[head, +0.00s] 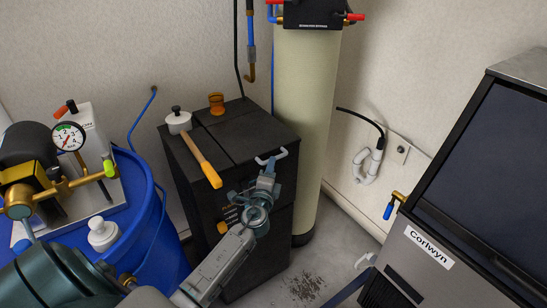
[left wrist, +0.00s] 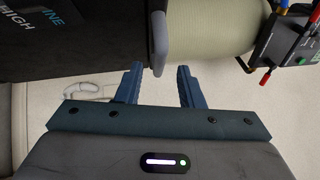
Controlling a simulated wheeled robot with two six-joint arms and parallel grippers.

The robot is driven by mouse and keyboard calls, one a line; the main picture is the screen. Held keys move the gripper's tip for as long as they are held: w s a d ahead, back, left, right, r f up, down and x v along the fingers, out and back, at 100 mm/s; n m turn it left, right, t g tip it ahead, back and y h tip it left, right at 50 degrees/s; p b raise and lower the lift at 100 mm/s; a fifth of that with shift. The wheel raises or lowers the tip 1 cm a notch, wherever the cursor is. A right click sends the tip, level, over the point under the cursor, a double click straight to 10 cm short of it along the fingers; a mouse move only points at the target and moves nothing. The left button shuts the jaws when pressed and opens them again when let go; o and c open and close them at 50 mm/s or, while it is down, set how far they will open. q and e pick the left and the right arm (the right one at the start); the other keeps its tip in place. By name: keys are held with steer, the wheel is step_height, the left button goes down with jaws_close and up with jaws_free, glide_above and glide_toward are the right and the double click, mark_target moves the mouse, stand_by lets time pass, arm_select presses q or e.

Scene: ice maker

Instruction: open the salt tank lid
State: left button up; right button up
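The salt tank is a black box-shaped cabinet (head: 260,255) in the middle of the head view. Its flat black lid (head: 250,130) looks closed. A pale grey handle (head: 271,156) sticks out at the lid's front edge. My left gripper (head: 268,168) is just below and in front of this handle. In the left wrist view the two blue fingers (left wrist: 158,72) are apart, and the end of the grey handle (left wrist: 158,40) reaches between their tips. Clear contact does not show. My right gripper is not in view.
A blue barrel (head: 160,235) stands left, a cream cylinder (head: 305,120) close behind right, and an ice maker (head: 450,190) at right.

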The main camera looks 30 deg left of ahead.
arm_select(q)
steer(key=shift+x, duration=2.35)
steer(key=shift+c, duration=0.2)
jaws_close()
